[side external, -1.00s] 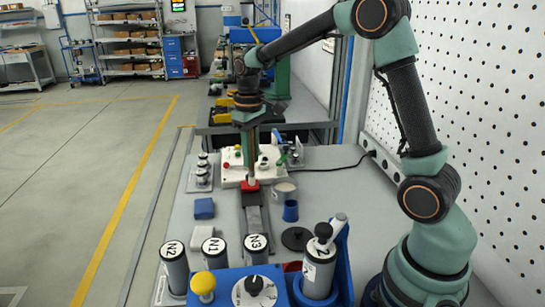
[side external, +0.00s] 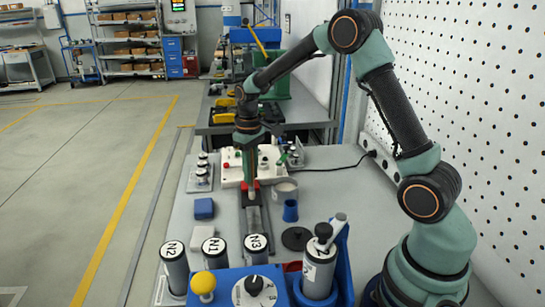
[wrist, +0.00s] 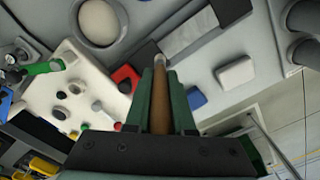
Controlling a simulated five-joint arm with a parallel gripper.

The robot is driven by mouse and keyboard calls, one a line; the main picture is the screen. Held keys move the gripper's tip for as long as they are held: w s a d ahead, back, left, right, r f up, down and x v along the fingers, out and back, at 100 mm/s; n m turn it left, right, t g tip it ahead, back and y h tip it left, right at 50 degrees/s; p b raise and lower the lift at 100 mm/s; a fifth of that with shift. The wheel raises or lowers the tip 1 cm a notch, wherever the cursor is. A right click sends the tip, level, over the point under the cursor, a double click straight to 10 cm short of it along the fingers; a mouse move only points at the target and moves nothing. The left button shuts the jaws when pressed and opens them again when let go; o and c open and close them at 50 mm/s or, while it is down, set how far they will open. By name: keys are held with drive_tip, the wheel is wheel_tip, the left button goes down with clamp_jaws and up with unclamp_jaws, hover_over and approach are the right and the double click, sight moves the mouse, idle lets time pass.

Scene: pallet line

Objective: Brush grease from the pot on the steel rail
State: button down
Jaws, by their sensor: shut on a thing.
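My gripper (side external: 249,176) is shut on a brush (wrist: 160,105) with a brown handle. The brush's pale tip shows beyond the green jaws in the wrist view and points down in the side view. The steel rail (side external: 255,221) is a long grey bar on the bench, with a red block (wrist: 125,76) at its far end. The brush tip is over or at the far part of the rail; I cannot tell whether it touches. The grease pot (side external: 285,193) stands to the right of the rail. From above it shows pale contents inside a grey rim (wrist: 123,20).
A white panel with knobs (side external: 231,179) lies behind the rail. A blue block (side external: 204,208) and a pale block (side external: 202,236) lie left of it. A blue cup (side external: 290,211) and a black disc (side external: 297,238) are at right. Labelled cylinders stand in front.

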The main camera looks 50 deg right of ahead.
drive_tip(key=shift+f, duration=0.45)
drive_tip(key=shift+s+a+f, duration=0.25)
drive_tip(key=shift+a+f, duration=0.05)
drive_tip(key=shift+f, duration=0.4)
drive_tip(key=shift+s+a, duration=3.95)
drive_tip(key=shift+a, duration=0.05)
drive_tip(key=shift+w+d, duration=4.2)
drive_tip(key=shift+d, duration=0.05)
drive_tip(key=shift+w+r, duration=0.1)
drive_tip(key=shift+r, duration=3.95)
